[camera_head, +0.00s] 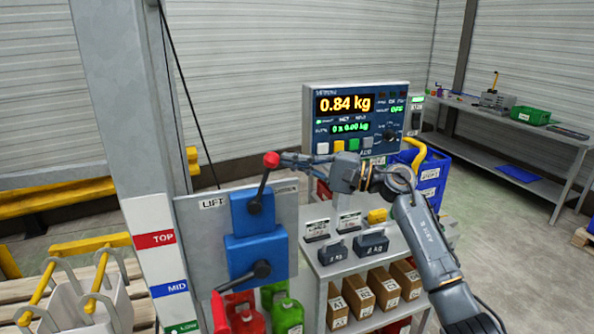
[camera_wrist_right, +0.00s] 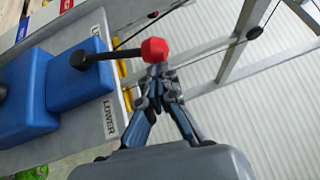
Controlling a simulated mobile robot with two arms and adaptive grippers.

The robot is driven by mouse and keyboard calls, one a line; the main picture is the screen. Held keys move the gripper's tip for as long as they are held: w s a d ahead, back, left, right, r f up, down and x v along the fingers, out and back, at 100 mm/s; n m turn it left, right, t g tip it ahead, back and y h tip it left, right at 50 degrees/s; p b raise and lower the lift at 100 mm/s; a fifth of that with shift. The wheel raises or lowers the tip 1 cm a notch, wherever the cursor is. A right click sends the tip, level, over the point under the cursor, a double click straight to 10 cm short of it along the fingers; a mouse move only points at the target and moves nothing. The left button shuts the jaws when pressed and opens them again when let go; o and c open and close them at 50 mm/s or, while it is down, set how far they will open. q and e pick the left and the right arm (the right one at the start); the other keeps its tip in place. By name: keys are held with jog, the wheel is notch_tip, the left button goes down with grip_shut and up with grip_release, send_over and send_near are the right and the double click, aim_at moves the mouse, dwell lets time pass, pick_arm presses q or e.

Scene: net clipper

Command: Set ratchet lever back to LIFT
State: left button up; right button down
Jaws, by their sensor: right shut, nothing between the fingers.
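The ratchet lever (camera_head: 262,188) is a black rod with a red knob (camera_head: 271,159) on the upper blue housing (camera_head: 240,212). It points up, leaning slightly right. The LIFT label (camera_head: 213,203) is left of the housing; the LOWER label (camera_wrist_right: 110,117), readable in the right wrist view, is on the other side. My right gripper (camera_head: 284,160) is shut and empty, its tips just right of the knob. In the right wrist view its fingertips (camera_wrist_right: 158,74) are close to the red knob (camera_wrist_right: 154,49); I cannot tell whether they touch. My left gripper is out of view.
A lower blue housing (camera_head: 256,250) carries a black crank with a red grip (camera_head: 219,313). A grey post (camera_head: 125,100) stands left of the plate. A scale display (camera_head: 356,118) and a cart with weights (camera_head: 371,242) and boxes stand to the right, under my right arm.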

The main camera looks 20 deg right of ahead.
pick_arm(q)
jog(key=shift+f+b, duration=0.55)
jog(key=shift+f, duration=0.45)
pick_arm(e)
jog(key=a+r+n+g+h, duration=0.2)
jog(key=a+h, duration=0.4)
jog(key=a, duration=0.4)
jog(key=shift+s+r+n+g, duration=0.15)
jog(key=shift+r+n+g, duration=0.15)
jog(key=shift+r+n, duration=0.5)
jog(key=shift+a+f, duration=0.15)
jog(key=shift+f, duration=0.05)
